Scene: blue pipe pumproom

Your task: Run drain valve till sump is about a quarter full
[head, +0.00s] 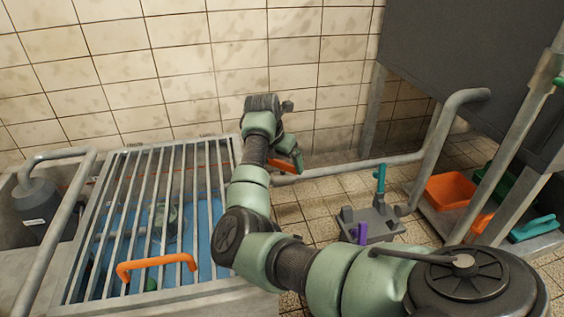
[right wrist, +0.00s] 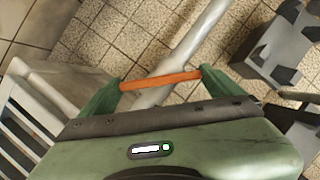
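The sump (head: 190,215) is at the left of the head view, under a metal grate (head: 136,200) with an orange handle (head: 156,264). Blue water shows between the bars; its exact level is hard to read. My right gripper (head: 290,165) is beside the grate's far right corner, by a grey pipe (head: 345,167). An orange bar (head: 279,164), seemingly the drain valve's lever, is at its fingers. In the right wrist view the orange bar (right wrist: 160,80) spans between the spread green fingertips and crosses over the pipe (right wrist: 183,58). I cannot tell whether they touch it. My left gripper is out of view.
A grey rack (head: 372,222) with a teal-handled and a purple-handled tool stands on the tiled floor. Orange (head: 450,190) and green bins sit under the dark tank (head: 470,70) at right. A grey pump (head: 40,205) is at far left. Floor between grate and rack is clear.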

